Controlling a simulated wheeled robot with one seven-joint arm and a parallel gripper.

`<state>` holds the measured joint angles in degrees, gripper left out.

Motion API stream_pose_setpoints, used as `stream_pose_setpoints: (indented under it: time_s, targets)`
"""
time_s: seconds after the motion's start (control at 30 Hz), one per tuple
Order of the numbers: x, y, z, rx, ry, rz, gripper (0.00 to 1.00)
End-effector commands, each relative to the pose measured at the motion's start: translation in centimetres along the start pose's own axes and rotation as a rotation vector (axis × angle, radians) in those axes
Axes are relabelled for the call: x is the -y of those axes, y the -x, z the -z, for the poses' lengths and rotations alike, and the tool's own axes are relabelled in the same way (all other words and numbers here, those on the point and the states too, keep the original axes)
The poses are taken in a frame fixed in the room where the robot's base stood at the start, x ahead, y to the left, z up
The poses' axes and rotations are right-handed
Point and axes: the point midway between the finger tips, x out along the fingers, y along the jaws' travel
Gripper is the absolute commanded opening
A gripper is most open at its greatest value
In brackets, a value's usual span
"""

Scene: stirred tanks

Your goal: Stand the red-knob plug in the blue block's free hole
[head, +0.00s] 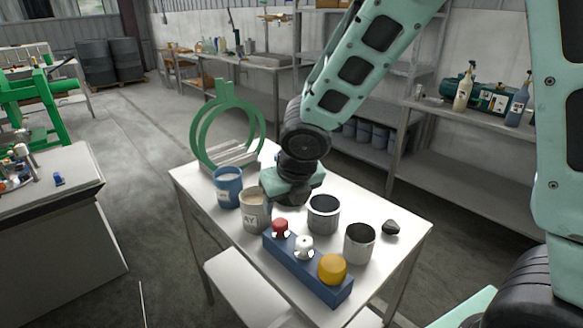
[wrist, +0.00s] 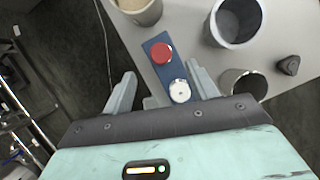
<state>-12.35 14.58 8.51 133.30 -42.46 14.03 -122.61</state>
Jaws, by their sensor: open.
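The blue block (head: 309,279) lies near the front of the white table. The red-knob plug (head: 280,228) stands upright at its far left end. A white-knob plug (head: 304,244) is in the middle and a yellow-knob plug (head: 332,267) at the near right end. I see no free hole. In the wrist view the red knob (wrist: 161,53) and white knob (wrist: 180,91) show; the yellow one is hidden. My gripper (wrist: 162,72) is open and empty, its fingers apart in front of the block in that view. In the head view my gripper (head: 291,190) is above the table, behind the block; its fingertips are hidden.
A blue can (head: 228,190), a beige can (head: 252,213), a dark grey can (head: 323,217) and a metal can (head: 359,246) stand close around the block. A dark lump (head: 391,228) lies at right. A green ring stand (head: 194,130) is at the back left.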

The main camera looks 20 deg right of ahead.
Motion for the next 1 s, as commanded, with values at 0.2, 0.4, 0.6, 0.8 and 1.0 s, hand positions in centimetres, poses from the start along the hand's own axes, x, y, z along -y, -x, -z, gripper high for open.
stream_pose_setpoints:
  time_s: [0.2, 0.4, 0.6, 0.8, 1.0]
  targets:
    - [0.1, 5.3, -0.3, 0.002, -0.003, 0.001, 0.58]
    - [0.0, 7.5, -0.1, 0.001, 0.0, 0.0, 0.58]
    - [0.0, 7.9, 0.0, -0.001, 0.0, 0.0, 0.58]
    - [0.0, 7.8, 0.0, -0.001, 0.0, 0.0, 0.58]
    - [0.0, 7.8, 0.0, -0.001, 0.0, 0.0, 0.58]
